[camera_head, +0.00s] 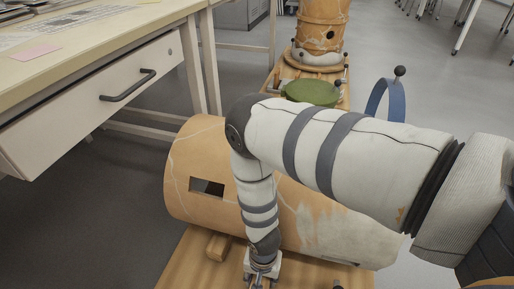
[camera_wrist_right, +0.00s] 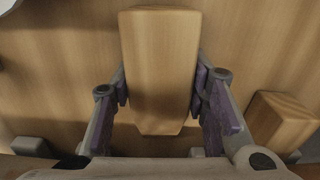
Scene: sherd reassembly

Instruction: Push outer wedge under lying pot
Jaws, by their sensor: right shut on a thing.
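The lying pot (camera_head: 300,215) is a large orange-tan cylinder with pale crack lines, a pale patch and a rectangular hole. It lies on its side on a wooden board (camera_head: 185,268). My right gripper (camera_head: 260,279) is low at the near side of the pot. In the right wrist view, my right gripper (camera_wrist_right: 160,85) is shut on a light wooden wedge (camera_wrist_right: 160,65). Its fingers touch both sides. A second wooden wedge (camera_wrist_right: 280,122) lies apart, to the right. In the head view, a wooden wedge (camera_head: 218,246) sits at the pot's lower near side. My left gripper is out of view.
A desk with a drawer (camera_head: 100,100) stands at left. Behind the pot are a green round pad (camera_head: 312,92), a blue ring (camera_head: 386,100) with a black knob, and an upright pot (camera_head: 322,28). My right arm hides part of the lying pot.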

